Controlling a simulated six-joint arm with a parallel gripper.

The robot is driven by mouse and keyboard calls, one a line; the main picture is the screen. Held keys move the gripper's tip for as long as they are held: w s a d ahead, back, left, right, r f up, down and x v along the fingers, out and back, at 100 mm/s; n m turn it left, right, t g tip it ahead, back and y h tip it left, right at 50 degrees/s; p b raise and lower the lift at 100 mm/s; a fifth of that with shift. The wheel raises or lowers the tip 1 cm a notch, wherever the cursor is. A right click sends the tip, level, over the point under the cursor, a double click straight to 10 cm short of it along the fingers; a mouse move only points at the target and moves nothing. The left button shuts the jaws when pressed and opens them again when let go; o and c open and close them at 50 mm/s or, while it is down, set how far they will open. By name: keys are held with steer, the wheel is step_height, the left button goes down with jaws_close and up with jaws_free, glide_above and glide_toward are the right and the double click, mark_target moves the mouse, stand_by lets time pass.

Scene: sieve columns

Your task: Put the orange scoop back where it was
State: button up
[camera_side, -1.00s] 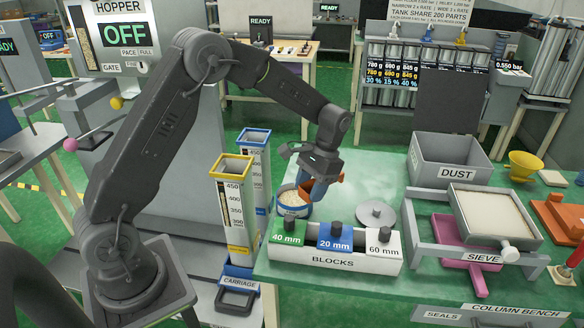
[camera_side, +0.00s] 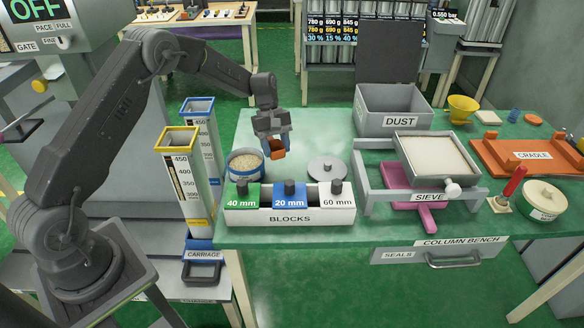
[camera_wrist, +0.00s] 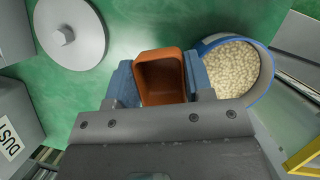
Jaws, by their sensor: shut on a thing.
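The orange scoop (camera_side: 277,149) is held between the blue fingers of my gripper (camera_side: 276,146), above the green bench top. In the wrist view the scoop (camera_wrist: 162,76) looks empty, its open side facing the camera, with one finger on each side. A round tub of pale pellets (camera_side: 245,164) with a blue rim stands just left of the gripper in the side view. It also shows in the wrist view (camera_wrist: 236,68), to the right of the scoop. The scoop is beside the tub, not over its middle. The grip point on the scoop is partly hidden.
A grey round lid (camera_side: 327,169) with a knob lies right of the gripper. The BLOCKS rack (camera_side: 290,217) stands in front, with green, blue and white blocks. The DUST box (camera_side: 395,110) and SIEVE (camera_side: 435,157) stand right. Two tall columns (camera_side: 180,185) stand left. Bench behind the gripper is clear.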

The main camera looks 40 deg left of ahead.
glide_above(295, 179)
steer(key=a, duration=0.1)
steer(key=f, duration=0.2)
steer(key=shift+w+a+f, duration=0.15)
steer(key=shift+w+f, duration=0.05)
steer(key=shift+f, duration=2.2)
steer(key=shift+f, duration=0.2)
steer(key=o, duration=0.6)
steer(key=v, duration=1.2)
steer(key=shift+r, duration=0.25)
